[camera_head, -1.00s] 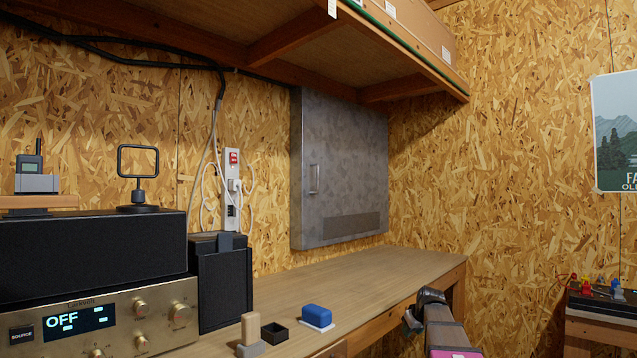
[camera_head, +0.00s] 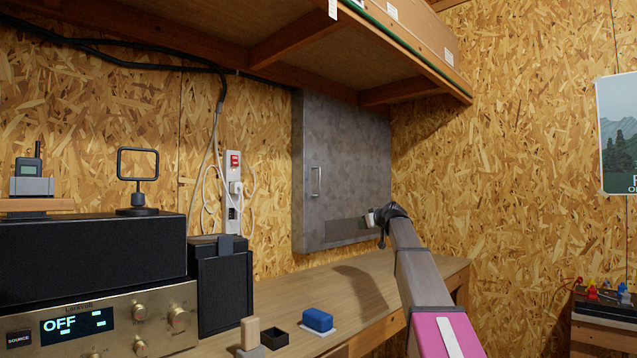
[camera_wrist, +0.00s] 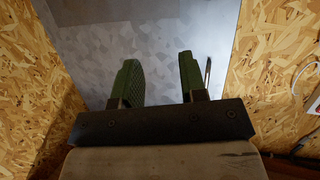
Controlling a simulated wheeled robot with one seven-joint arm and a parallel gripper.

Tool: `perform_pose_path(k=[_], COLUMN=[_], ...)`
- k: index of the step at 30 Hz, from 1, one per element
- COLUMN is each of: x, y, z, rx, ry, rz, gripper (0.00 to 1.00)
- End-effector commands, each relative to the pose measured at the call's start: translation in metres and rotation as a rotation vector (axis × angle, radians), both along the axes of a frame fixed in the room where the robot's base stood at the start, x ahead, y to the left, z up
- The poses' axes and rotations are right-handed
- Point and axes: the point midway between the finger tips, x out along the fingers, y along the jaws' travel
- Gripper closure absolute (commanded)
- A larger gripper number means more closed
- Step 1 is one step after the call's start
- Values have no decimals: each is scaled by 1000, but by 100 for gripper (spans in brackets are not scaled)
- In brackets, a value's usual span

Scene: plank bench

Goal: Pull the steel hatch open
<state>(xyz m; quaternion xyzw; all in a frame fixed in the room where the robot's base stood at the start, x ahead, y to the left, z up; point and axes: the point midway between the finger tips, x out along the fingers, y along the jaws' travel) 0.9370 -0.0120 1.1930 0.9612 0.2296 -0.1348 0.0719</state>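The steel hatch (camera_head: 345,165) is a grey metal box on the wall under the shelf, and its door looks closed. Its upright bar handle (camera_head: 315,181) is near the door's left edge. My gripper (camera_wrist: 157,75) is open and empty in the wrist view, its two green fingers apart with the hatch face (camera_wrist: 150,35) beyond them. The handle (camera_wrist: 208,75) shows there just outside the right finger, not between the fingers. In the head view my arm end covers the hatch's lower right corner, right of and below the handle; the fingertips are mostly hidden.
Below the hatch is a plank bench (camera_head: 290,292), mostly clear at the back. A blue block (camera_head: 318,319), a small dark open box (camera_head: 275,337) and black speaker boxes (camera_head: 220,285) stand left. A power strip (camera_head: 232,190) with cables is left of the hatch; a wooden shelf (camera_head: 300,45) overhangs it.

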Motion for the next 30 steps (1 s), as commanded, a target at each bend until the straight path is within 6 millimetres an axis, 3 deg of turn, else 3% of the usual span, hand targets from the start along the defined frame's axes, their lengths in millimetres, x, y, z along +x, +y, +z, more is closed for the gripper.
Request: perform_pose_path(k=[1, 3, 6, 9, 13, 20, 30], x=[21, 32, 39, 42, 42, 55, 103], y=[29, 60, 95, 115, 126, 134, 164], z=[44, 88, 137, 166, 181, 181, 182], rx=[40, 92, 156, 197, 218, 219, 217], ry=[-51, -107, -166, -201, -219, -218, -217], rz=[29, 58, 91, 111, 120, 120, 119], gripper=[61, 61, 61, 61, 61, 61, 61])
